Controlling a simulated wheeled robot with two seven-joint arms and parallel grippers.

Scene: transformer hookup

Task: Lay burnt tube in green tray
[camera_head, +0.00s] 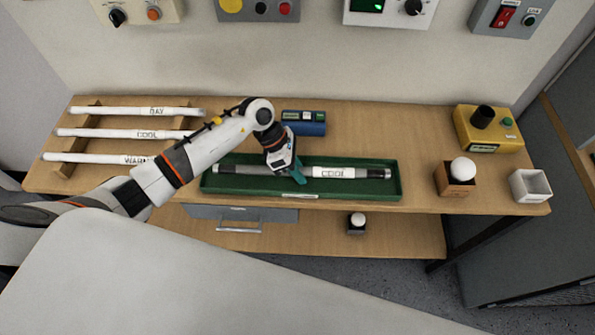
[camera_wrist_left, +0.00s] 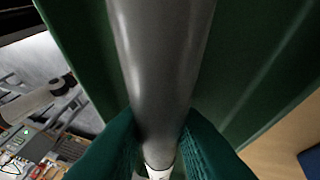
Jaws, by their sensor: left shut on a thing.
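The burnt tube (camera_head: 340,172), grey at its left part and labelled COOL, lies lengthwise in the green tray (camera_head: 345,190) in the head view. My left gripper (camera_head: 297,175) reaches down into the tray and is shut on the tube near its middle. In the left wrist view the grey part of the burnt tube (camera_wrist_left: 163,60) runs between the teal fingers (camera_wrist_left: 160,150), with the green tray wall (camera_wrist_left: 262,70) beside it. Whether the tube touches the tray floor is hard to tell. My right gripper is not in view.
A wooden rack (camera_head: 93,115) at the left holds white tubes labelled DAY, COOL and WARM. A blue box (camera_head: 304,123) stands behind the tray. A yellow device (camera_head: 487,135), a wooden holder with a white bulb (camera_head: 461,170) and a white box (camera_head: 530,186) stand at the right.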

